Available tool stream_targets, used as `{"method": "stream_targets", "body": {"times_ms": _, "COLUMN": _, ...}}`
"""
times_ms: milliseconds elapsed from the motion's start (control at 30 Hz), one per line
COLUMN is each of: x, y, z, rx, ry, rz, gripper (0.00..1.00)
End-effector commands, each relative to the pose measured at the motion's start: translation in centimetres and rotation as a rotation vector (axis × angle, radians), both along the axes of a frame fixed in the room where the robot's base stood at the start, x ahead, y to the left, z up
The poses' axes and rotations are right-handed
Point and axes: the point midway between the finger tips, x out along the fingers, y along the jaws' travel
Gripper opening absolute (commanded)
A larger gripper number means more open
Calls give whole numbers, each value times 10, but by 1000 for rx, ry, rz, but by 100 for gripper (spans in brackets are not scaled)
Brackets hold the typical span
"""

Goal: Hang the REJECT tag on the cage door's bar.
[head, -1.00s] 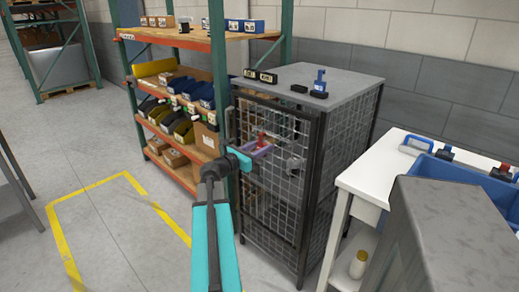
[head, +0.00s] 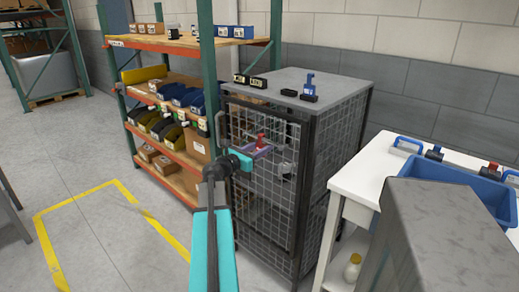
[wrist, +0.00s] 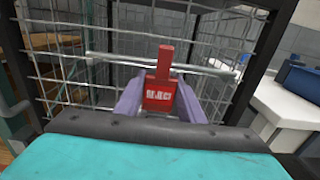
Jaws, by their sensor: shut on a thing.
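The red REJECT tag (wrist: 159,92) stands upright between the purple fingers of my gripper (wrist: 160,105), which is shut on it. In the head view my gripper (head: 257,153) holds the tag (head: 261,140) in front of the cage door (head: 262,190). In the wrist view a pale horizontal bar (wrist: 120,58) crosses the mesh door behind the tag. The tag's top overlaps the bar in the picture; I cannot tell whether they touch. The bar is hard to make out in the head view.
A blue tag-like piece (head: 309,84) and small black blocks (head: 258,82) sit on the cage top (head: 330,82). A shelf rack (head: 165,150) with bins stands to the left. A white table (head: 365,175) with a blue tray (head: 470,185) is at the right.

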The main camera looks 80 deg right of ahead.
Motion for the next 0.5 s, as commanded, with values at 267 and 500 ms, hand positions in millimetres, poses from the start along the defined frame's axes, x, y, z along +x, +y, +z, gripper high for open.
{"method": "stream_targets", "body": {"times_ms": 267, "x": 0, "y": 1, "z": -7, "rx": 0, "ry": 0, "rz": 0, "gripper": 19}}
{"method": "stream_targets", "body": {"times_ms": 500, "x": 0, "y": 1, "z": -7, "rx": 0, "ry": 0, "rz": -1, "gripper": 19}}
